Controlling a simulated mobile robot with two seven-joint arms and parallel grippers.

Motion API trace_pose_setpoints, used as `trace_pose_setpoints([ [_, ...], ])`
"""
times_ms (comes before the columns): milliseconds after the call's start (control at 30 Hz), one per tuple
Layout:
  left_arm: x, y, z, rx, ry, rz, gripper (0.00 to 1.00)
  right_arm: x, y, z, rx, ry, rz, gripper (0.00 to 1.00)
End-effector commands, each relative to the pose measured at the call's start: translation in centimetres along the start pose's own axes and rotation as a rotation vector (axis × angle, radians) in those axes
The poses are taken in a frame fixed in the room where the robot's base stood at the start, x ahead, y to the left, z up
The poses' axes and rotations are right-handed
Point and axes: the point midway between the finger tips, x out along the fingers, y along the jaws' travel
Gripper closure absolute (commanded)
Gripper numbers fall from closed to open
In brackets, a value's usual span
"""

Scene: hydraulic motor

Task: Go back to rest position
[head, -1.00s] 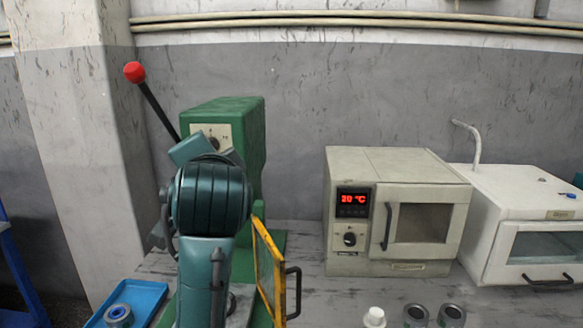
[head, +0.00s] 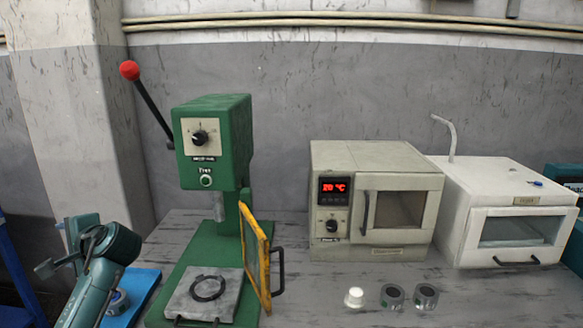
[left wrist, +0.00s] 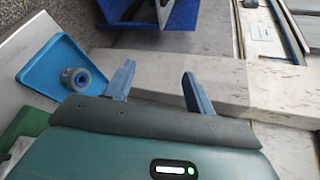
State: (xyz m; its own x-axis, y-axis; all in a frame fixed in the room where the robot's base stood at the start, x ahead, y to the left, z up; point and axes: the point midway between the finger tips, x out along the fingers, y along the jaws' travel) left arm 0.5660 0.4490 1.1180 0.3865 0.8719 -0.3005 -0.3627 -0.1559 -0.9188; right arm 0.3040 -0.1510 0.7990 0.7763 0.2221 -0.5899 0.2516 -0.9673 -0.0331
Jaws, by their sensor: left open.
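My left gripper (head: 62,250) is low at the left of the head view, beside the green press and over the left side of the blue tray. In the left wrist view its two blue-grey fingers (left wrist: 158,88) stand apart with nothing between them. The green press (head: 212,140) has a black lever with a red knob, raised up to the left. Its yellow-framed guard (head: 256,255) stands open to the right. My right gripper does not show.
A blue tray (head: 143,294) holds a ring-shaped part (head: 117,301), partly behind my left arm. A beige oven (head: 375,195) reads 20 °C. A white cabinet (head: 515,210) stands beside it. A white part (head: 354,297) and two metal rings (head: 392,296) sit in front.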

Motion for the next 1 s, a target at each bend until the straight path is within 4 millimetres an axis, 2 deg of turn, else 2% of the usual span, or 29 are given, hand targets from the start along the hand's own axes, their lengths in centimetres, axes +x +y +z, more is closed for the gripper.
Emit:
trace_pose_setpoints([
  [33,3.1,0.3,2.6,0.039,-0.087,0.001,0.45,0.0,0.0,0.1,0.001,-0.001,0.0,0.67],
  [100,6.2,0.7,5.8,0.079,-0.181,0.007,0.45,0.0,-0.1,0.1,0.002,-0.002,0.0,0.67],
  [200,9.9,0.8,10.2,0.125,-0.301,0.015,0.45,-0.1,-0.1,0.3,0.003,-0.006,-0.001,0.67],
  [367,14.2,0.4,17.3,0.182,-0.473,0.027,0.45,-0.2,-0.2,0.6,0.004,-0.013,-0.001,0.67],
  [533,15.8,-0.4,10.8,-0.044,-0.123,-0.063,0.45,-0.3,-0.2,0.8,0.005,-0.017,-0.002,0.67],
  [667,15.6,-1.4,5.5,-0.28,0.172,-0.092,0.45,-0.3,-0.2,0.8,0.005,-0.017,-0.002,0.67],
  [800,13.7,-3.2,0.4,-0.568,0.491,-0.081,0.45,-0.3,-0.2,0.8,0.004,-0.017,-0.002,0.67],
  [900,11.7,-4.7,-2.3,-0.775,0.702,-0.048,0.45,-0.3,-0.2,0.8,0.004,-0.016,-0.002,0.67],
  [1000,9.3,-6.5,-4.1,-0.979,0.9,-0.001,0.45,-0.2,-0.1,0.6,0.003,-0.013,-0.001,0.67],
])
